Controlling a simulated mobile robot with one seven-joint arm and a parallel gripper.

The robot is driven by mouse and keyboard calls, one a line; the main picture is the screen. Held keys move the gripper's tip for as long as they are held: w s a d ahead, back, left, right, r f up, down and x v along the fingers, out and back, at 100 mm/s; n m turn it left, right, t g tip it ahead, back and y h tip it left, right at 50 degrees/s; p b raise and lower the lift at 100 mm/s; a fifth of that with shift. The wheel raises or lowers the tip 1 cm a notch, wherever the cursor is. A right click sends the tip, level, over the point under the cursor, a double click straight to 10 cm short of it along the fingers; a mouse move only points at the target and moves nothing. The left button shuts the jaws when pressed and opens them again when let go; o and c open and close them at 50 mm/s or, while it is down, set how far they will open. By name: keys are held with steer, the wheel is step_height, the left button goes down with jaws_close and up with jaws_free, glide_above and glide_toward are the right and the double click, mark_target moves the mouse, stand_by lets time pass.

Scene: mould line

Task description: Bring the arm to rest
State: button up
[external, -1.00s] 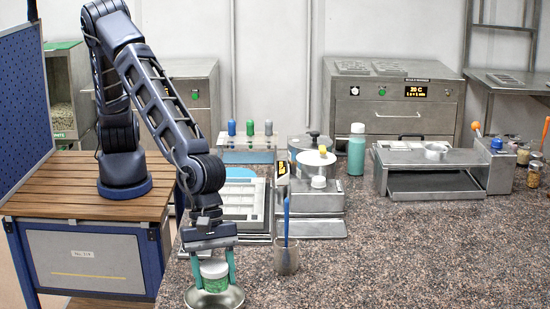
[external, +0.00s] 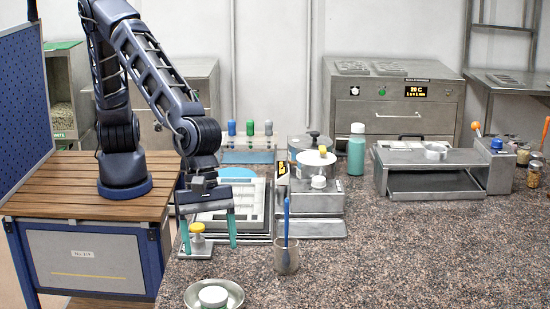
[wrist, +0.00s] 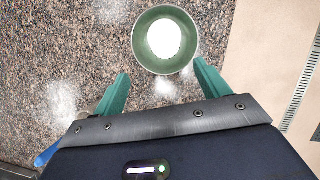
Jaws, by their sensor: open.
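My gripper (external: 212,241) is open and empty, with its two green fingers pointing down above the counter. It is up and behind a metal bowl (external: 231,289) at the counter's near edge.
A small stand with a yellow knob (external: 197,228) is beside the fingers. A cup with a blue-handled tool (external: 286,258) stands to the right. The counter (external: 420,260) is clear at the front right.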

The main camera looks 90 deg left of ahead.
steer(key=v, duration=0.5)
steer(key=shift+a+r, duration=0.1)
steer(key=shift+r, duration=0.15)
steer(key=w+a+r+m, duration=0.2)
steer(key=w+a+r, duration=0.2)
steer(key=a, duration=0.5)
steer(key=w+a+r+m, duration=0.2)
steer(key=w+a+r, duration=0.1)
steer(key=a, duration=0.6)
steer(key=a+r+m+t, duration=0.1)
steer(key=a+r+m, duration=0.2)
steer(key=a, duration=0.8)
steer(key=a+r+m, duration=0.3)
steer(key=a, duration=0.7)
steer(key=s+a+r+m+t+y, duration=0.1)
steer(key=s+a+m, duration=0.25)
steer(key=a, duration=0.45)
steer(key=s+a+r+m, duration=0.1)
steer(key=s+a+m, duration=0.1)
steer(key=s+a, duration=0.5)
steer(key=s+a+f+m+y, duration=0.1)
steer(key=s+a+f+m, duration=0.1)
steer(key=s+a, duration=0.3)
steer(key=s+a+f+m+t+y, duration=0.1)
steer(key=s+a+m+y, duration=0.1)
steer(key=s+a+m, duration=0.2)
steer(key=s+a, duration=0.2)
steer(key=a, duration=0.2)
steer(key=shift+f, duration=0.4)
